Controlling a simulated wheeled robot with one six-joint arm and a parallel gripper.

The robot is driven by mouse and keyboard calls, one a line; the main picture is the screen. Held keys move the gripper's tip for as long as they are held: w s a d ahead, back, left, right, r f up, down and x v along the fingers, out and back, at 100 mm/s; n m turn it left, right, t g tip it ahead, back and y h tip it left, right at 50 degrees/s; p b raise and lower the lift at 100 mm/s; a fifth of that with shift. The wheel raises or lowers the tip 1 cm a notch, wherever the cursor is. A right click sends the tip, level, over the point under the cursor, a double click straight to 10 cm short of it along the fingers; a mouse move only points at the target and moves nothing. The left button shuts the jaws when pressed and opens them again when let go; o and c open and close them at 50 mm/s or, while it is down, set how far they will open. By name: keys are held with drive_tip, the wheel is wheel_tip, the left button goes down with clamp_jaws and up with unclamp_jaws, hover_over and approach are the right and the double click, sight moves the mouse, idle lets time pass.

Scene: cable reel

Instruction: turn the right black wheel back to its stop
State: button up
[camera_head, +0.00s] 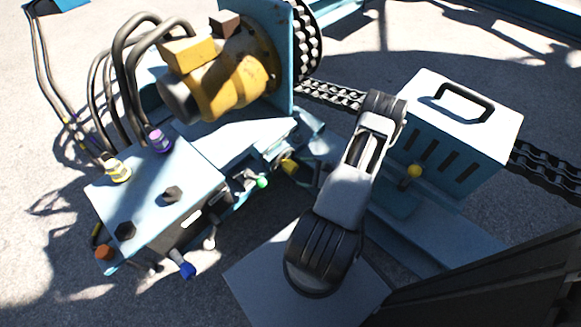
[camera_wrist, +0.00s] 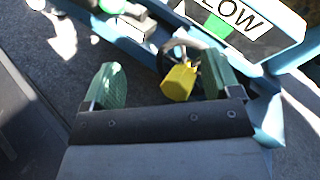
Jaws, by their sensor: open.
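In the wrist view a small black spoked wheel (camera_wrist: 170,51) shows beyond my gripper (camera_wrist: 163,80), near the right finger. That finger hides part of its right side. A yellow six-sided knob (camera_wrist: 178,83) sits in front of the wheel, between the two green fingers and nearer the right one. My gripper is open, and nothing is clamped in it. In the head view the yellow knob (camera_head: 289,167) seems to show at the machine's side; my gripper and the wheel cannot be made out clearly there.
A blue frame with a "LOW" label (camera_wrist: 245,14) lies just beyond the right finger. A vented blue box (camera_head: 455,130) stands at the right.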

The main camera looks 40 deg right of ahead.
sight(295, 170)
drive_tip(key=s+d+f+m+t+h, duration=0.3)
drive_tip(key=s+f+m+t+h, duration=0.1)
drive_tip(key=f+m+h, duration=0.35)
drive_tip(key=shift+n, duration=0.25)
drive_tip(key=w, duration=0.4)
drive_tip(key=w+a+b, duration=0.1)
drive_tip(key=w, duration=0.3)
drive_tip(key=w+a+b, duration=0.1)
drive_tip(key=w, duration=0.3)
drive_tip(key=shift+w+a+f, duration=0.15)
drive_tip(key=shift+w+f, duration=0.15)
drive_tip(key=shift+w, duration=0.1)
drive_tip(key=shift+c, duration=0.2)
drive_tip(key=c, duration=1.2)
drive_tip(key=shift+a, duration=0.15)
drive_tip(key=shift+c, duration=0.2)
drive_tip(key=shift+s+b, duration=0.1)
drive_tip(key=shift+b, duration=0.2)
